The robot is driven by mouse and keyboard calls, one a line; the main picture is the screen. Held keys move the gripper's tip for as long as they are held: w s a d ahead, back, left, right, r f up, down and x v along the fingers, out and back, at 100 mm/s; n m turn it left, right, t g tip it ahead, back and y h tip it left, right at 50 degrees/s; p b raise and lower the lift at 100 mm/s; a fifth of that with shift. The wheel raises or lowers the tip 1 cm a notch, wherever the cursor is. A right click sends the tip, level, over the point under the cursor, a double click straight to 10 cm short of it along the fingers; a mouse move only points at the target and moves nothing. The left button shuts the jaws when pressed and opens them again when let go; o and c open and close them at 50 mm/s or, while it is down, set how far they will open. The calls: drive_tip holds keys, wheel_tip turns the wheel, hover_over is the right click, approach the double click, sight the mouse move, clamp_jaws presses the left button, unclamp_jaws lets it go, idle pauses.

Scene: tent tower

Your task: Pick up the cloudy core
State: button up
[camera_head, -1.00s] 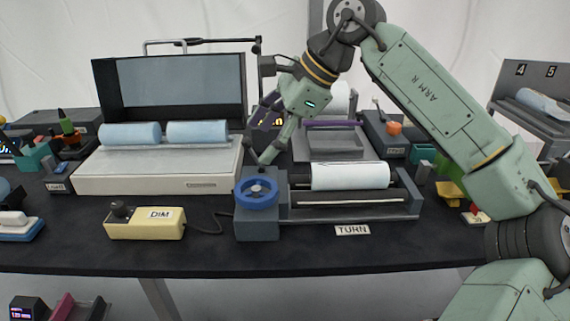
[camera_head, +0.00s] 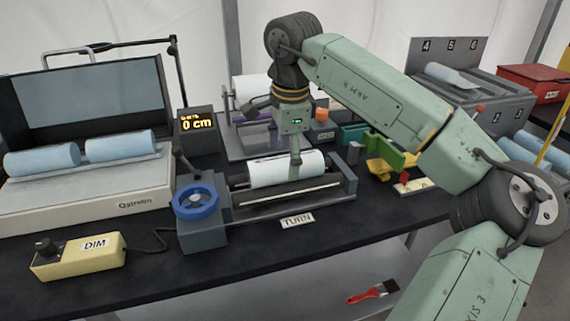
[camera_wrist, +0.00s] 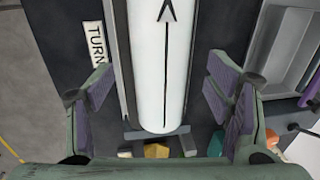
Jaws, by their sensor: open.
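A white core (camera_head: 268,172) lies lengthwise in the turning stand (camera_head: 212,232) with the blue handwheel, above the TURN label. In the wrist view the white core (camera_wrist: 155,75) runs between my gripper's fingers and shows a black arrow along its top. My gripper (camera_head: 295,165) is over the right part of this core, pointing down. In the wrist view my gripper (camera_wrist: 160,98) is open, with purple pads on either side of the core. Two pale blue cores (camera_head: 120,146) lie on the light box. No core carries a readable mark saying which is cloudy.
A display reading 0 cm (camera_head: 197,124) stands behind the handwheel. A yellow DIM box (camera_head: 78,257) is at the front left. A numbered rack (camera_head: 490,100) with a core stands at the back right. Small green and yellow blocks lie right of the stand.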

drive_tip(key=shift+w+a+f, duration=0.1)
drive_tip(key=shift+w+f, duration=0.05)
drive_tip(key=shift+f, duration=1)
drive_tip(key=shift+c, duration=0.6)
clamp_jaws()
drive_tip(key=shift+r, duration=0.1)
